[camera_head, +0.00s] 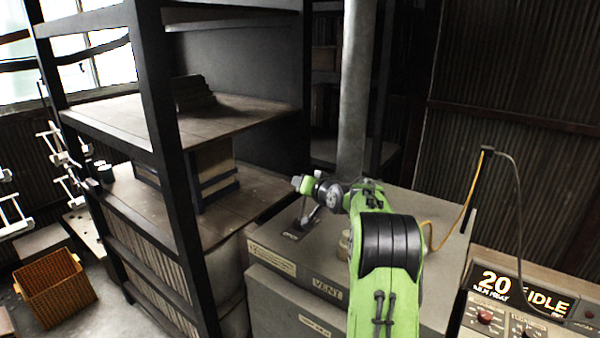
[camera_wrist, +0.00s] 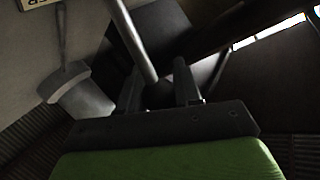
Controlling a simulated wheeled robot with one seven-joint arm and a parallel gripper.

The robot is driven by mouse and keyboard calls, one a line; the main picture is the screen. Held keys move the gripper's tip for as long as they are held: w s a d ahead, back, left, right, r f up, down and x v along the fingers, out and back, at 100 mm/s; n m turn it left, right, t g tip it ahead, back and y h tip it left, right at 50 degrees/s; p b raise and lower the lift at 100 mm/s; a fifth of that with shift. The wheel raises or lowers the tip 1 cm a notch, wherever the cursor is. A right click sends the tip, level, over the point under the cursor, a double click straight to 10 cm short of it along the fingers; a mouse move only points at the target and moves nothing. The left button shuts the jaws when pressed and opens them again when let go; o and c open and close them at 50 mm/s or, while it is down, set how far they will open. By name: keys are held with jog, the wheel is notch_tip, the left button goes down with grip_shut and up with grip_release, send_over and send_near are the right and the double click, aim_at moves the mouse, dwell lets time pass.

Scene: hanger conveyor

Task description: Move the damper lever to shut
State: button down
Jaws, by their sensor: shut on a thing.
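The damper lever is a slim grey metal rod (camera_wrist: 135,42) that runs between my gripper's two dark fingers in the wrist view. My gripper (camera_wrist: 160,78) is shut on this rod. In the head view the lever (camera_head: 307,217) slants up from the top of the grey vent cabinet (camera_head: 400,205), below my wrist. A small plate marked OPEN (camera_head: 292,235) lies in front of the lever's foot. I see no mark for shut that I can read. My fingers are mostly hidden behind my wrist in the head view.
A pale round fitting (camera_head: 345,243) stands on the cabinet top by my arm. A tall grey pipe (camera_head: 354,90) rises behind. A dark shelf frame (camera_head: 172,140) stands close on the left. A yellow cable (camera_head: 463,215) and a control panel (camera_head: 520,305) are at the right.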

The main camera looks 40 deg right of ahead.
jog(key=shift+w+d+f+m+g+y+p, duration=0.15)
jog(key=shift+d+m+p, duration=0.15)
jog(key=shift+p, duration=0.2)
jog(key=shift+w+d+f+m+g+y+p, duration=0.1)
jog(key=shift+d+m+g+y+p, duration=0.15)
jog(key=shift+p, duration=0.2)
jog(key=c, duration=0.8)
grip_release()
jog(key=shift+s, duration=0.1)
jog(key=b+v, duration=0.1)
jog(key=v, duration=0.7)
jog(key=b+v, duration=0.2)
jog(key=v, duration=0.5)
jog(key=shift+s+f, duration=0.1)
jog(key=shift+s, duration=0.35)
